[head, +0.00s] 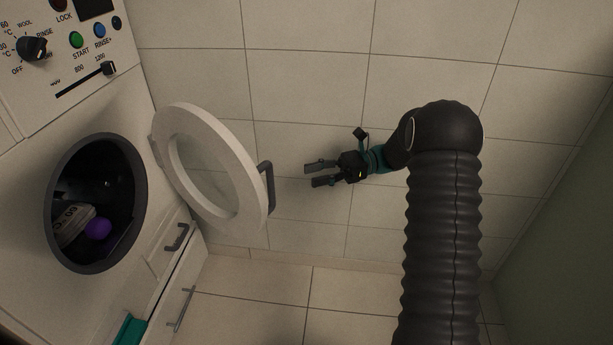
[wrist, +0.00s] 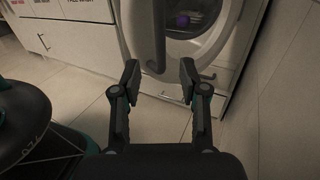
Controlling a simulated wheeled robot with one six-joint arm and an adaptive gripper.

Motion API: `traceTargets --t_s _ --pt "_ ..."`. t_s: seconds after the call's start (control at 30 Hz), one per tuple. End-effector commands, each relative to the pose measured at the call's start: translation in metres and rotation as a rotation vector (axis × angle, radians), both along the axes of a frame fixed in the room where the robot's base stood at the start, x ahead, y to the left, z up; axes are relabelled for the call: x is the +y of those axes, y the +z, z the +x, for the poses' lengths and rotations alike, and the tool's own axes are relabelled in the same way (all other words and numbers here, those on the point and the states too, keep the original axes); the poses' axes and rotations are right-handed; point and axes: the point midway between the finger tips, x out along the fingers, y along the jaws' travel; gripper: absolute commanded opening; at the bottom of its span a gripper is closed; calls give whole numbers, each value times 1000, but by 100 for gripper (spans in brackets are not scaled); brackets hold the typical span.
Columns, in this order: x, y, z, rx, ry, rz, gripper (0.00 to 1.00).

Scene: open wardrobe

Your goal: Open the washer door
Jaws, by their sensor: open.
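The washer (head: 90,110) stands at the left in the head view. Its round door (head: 185,200), a white ring with a clear middle, is swung out to the right, well away from the dark drum opening (head: 128,225). A dark bar handle (head: 267,188) sits on the door's outer right edge. My gripper (head: 312,173) is open and empty, to the right of the handle and apart from it. In the wrist view my gripper (wrist: 159,82) has both fingers spread, with the handle (wrist: 150,35) showing just beyond and between them.
The control panel (head: 70,50) is at upper left. Tiled wall stands behind, and the tiled floor (head: 270,300) is clear.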

Motion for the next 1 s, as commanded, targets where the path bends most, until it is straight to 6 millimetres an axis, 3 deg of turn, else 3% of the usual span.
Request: traceTargets --t_s 0.23,0.27,0.4,0.47,0.63,0.8,1.0 --pt "-1 0 0 1 0 0 43" --pt "-1 0 0 1 0 0 38" --pt "7 1 -6 -50 29 -23 3" --pt "16 3 -13 -118 67 -50 0" --pt "53 6 -53 -507 309 -164 0" --pt "69 9 -90 -944 638 -221 0" --pt "89 31 -113 -1378 1068 -119 0"
